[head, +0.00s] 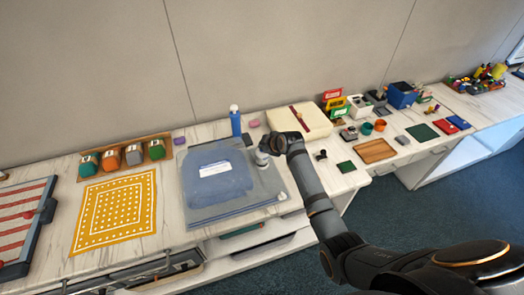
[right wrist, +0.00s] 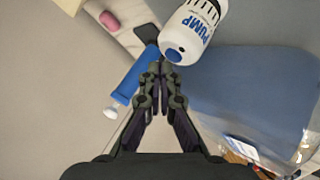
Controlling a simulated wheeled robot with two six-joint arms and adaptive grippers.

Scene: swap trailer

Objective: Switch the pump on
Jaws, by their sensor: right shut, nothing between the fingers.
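The pump (right wrist: 196,28) is a white cylinder lettered PUMP with a round blue button (right wrist: 174,53) on its end. In the head view the pump (head: 262,158) is a small white shape on a clear bag (head: 270,187) holding folded blue cloth (head: 222,188). My right gripper (right wrist: 160,70) is shut and empty, with its fingertips just short of the blue button in the picture. I cannot tell whether they touch it. In the head view my right gripper (head: 274,146) is right beside the pump and partly hides it. My left gripper is not in view.
A blue cylinder with a white knob (head: 236,122) stands behind the bag, near a pink block (head: 254,123). A cream folded item with a red band (head: 300,121) lies to the right.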

